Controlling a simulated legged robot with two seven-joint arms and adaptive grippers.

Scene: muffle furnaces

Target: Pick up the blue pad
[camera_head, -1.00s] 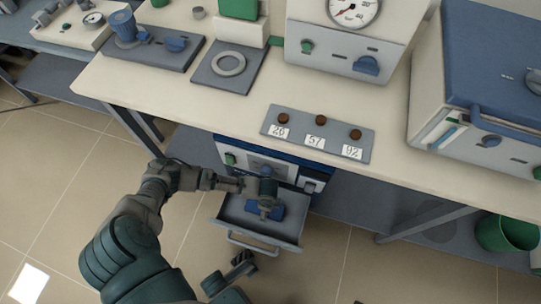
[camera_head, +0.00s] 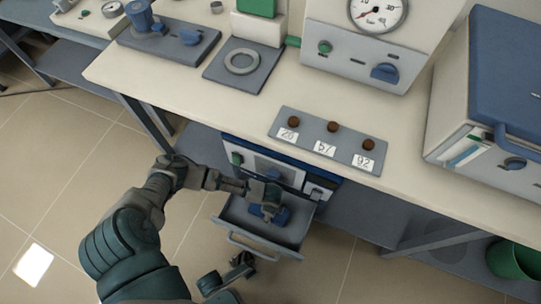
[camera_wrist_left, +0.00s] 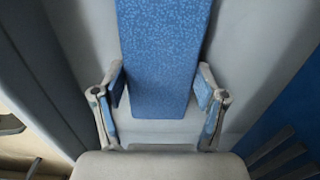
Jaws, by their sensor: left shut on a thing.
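The blue pad (camera_head: 283,216) lies in an open grey drawer (camera_head: 238,216) below the bench. In the left wrist view, the pad (camera_wrist_left: 162,55) is a long speckled blue block that runs up out of the picture. My left gripper (camera_head: 267,208) reaches down into the drawer over the pad and partly hides it in the head view. In the left wrist view, the fingers of my left gripper (camera_wrist_left: 160,90) are shut on the pad, one on each long side. I do not see my right gripper.
The drawer's front handle (camera_head: 262,246) faces the floor side. The drawer walls stand close around the gripper. Above it are the bench edge and a grey panel (camera_head: 310,147) with three brown knobs. A green bin (camera_head: 515,262) stands at the right under the bench.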

